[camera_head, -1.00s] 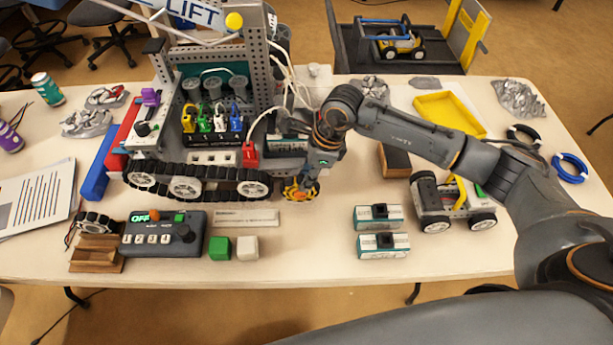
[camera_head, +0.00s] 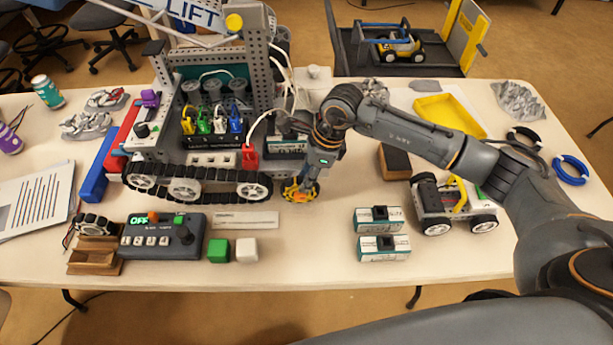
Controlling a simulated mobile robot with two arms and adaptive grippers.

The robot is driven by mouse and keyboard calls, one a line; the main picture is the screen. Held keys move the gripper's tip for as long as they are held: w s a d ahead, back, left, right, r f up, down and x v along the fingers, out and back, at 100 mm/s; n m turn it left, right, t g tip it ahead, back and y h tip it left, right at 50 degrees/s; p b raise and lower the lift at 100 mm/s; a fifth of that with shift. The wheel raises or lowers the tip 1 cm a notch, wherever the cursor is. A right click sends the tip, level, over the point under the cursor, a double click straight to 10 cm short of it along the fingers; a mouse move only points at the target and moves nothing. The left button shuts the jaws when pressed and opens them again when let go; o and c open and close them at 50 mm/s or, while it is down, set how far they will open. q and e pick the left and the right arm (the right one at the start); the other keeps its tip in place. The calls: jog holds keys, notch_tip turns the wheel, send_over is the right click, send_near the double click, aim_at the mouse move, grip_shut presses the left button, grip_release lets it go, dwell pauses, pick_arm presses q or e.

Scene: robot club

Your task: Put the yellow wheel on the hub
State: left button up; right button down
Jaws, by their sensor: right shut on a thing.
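The yellow wheel (camera_head: 299,191), yellow with orange parts and dark edges, is at the right end of the tracked robot's black tread. My right gripper (camera_head: 306,184) reaches down from the upper right and is shut on the wheel. Its fingers hide part of the wheel. I cannot tell whether the wheel touches the table or the tread. I cannot clearly make out the hub. My left gripper is not in view.
The tracked robot (camera_head: 205,185) stands left of my right gripper. A small wheeled rover (camera_head: 453,207) and two white-and-teal blocks (camera_head: 379,219) are to the right. A control box (camera_head: 163,238) and green and white cubes (camera_head: 218,250) lie in front. The table's front middle is clear.

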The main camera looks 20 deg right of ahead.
jog(key=shift+w+d+r+b, duration=0.2)
jog(key=shift+w+b, duration=0.05)
jog(key=shift+w, duration=0.2)
jog(key=shift+w+d+r+b, duration=0.15)
jog(key=shift+w+r+b, duration=0.1)
jog(key=shift+w, duration=0.15)
jog(key=c, duration=1.3)
grip_release()
jog(key=shift+f, duration=0.1)
jog(key=o, duration=0.3)
jog(key=shift+w+f, duration=0.15)
jog(key=shift+w, duration=0.05)
jog(key=shift+w+f, duration=0.1)
jog(key=shift+f, duration=0.05)
jog(key=shift+s+a, duration=0.1)
jog(key=shift+s, duration=0.35)
notch_tip(320, 180, up, 7)
jog(key=p, duration=0.3)
